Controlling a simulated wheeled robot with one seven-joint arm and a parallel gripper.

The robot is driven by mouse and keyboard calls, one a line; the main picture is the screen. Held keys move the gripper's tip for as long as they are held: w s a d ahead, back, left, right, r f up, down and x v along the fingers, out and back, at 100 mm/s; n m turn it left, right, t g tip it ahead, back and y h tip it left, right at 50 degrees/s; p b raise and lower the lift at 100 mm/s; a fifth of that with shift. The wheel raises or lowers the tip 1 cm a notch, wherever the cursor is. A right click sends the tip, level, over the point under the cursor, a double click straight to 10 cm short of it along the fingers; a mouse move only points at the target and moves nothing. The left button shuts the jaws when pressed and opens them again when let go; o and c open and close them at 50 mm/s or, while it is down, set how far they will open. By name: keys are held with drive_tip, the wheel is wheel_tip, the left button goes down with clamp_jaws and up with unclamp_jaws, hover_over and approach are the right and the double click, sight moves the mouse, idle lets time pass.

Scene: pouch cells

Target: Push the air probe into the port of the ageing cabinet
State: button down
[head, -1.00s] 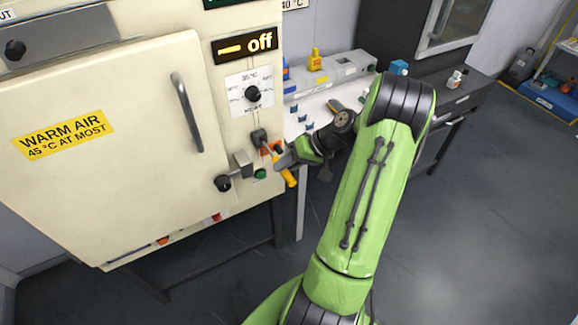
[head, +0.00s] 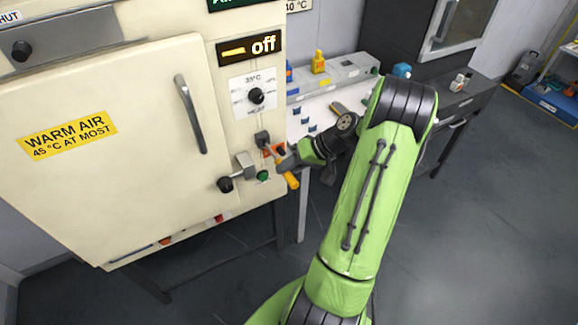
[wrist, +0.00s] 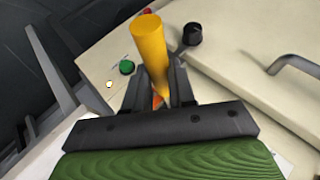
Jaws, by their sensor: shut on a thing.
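The ageing cabinet (head: 130,180) is a cream box with a yellow warm-air label. The air probe (head: 292,181) has a yellow-orange handle slanting down and to the right, in front of the cabinet's right front panel. My gripper (head: 276,158) is shut on the probe. In the wrist view, the yellow handle (wrist: 150,48) stands up between my two dark fingers (wrist: 158,88). A dark grey block (head: 262,138) and an orange patch (head: 280,148) show at the panel by the probe's upper end. I cannot tell whether the tip is in the port, as the jaws cover it.
The door handle (head: 190,113) juts out to the left. A bench (head: 320,105) with small items stands behind my arm.

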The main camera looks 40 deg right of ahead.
drive_tip(key=shift+w+d+p, duration=0.4)
drive_tip(key=shift+w+p, duration=0.15)
drive_tip(key=shift+w, duration=0.85)
drive_tip(key=shift+w+d+p, duration=0.35)
drive_tip(key=shift+w+p, duration=0.2)
drive_tip(key=shift+w, duration=0.8)
drive_tip(key=shift+w+d+p, duration=0.4)
drive_tip(key=shift+w+p, duration=0.15)
drive_tip(key=shift+w, duration=0.85)
drive_tip(key=c, duration=0.9)
unclamp_jaws()
drive_tip(key=shift+o, duration=0.2)
drive_tip(key=p+v, duration=0.3)
drive_tip(key=v, duration=1.3)
drive_tip(key=shift+f, duration=0.1)
